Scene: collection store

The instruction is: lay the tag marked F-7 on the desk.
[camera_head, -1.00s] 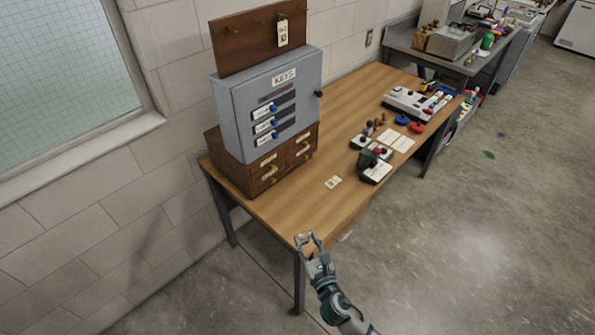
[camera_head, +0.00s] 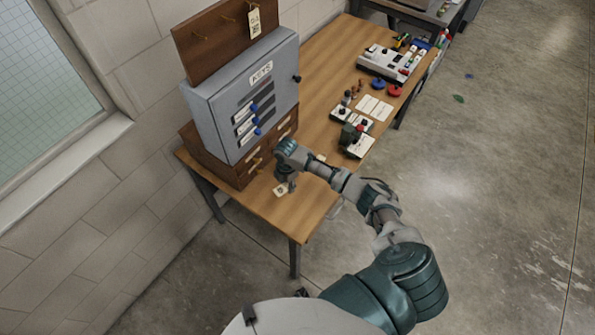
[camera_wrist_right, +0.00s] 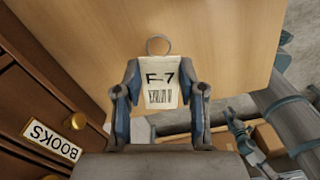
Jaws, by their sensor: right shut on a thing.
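The tag marked F-7 (camera_wrist_right: 160,78) is a cream card with black print, a barcode and a ring at its top. My right gripper (camera_wrist_right: 160,100) is shut on it, the card between the two fingers. In the head view the right gripper (camera_head: 287,183) points down over the near left part of the desk (camera_head: 285,215), in front of the wooden drawers, with the tag (camera_head: 280,190) at its tips. I cannot tell whether the tag touches the desk. What looks like my left gripper (camera_wrist_right: 242,133) shows small in the wrist view, its jaws unclear.
The grey key cabinet (camera_head: 245,95) stands on the drawer unit (camera_head: 250,165) close to the right gripper. Another tag (camera_head: 255,22) hangs on the hook board (camera_head: 215,35). A pale card (camera_head: 320,157) lies partly behind my arm. Joystick boxes (camera_head: 357,143) and a console (camera_head: 388,66) are farther back.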

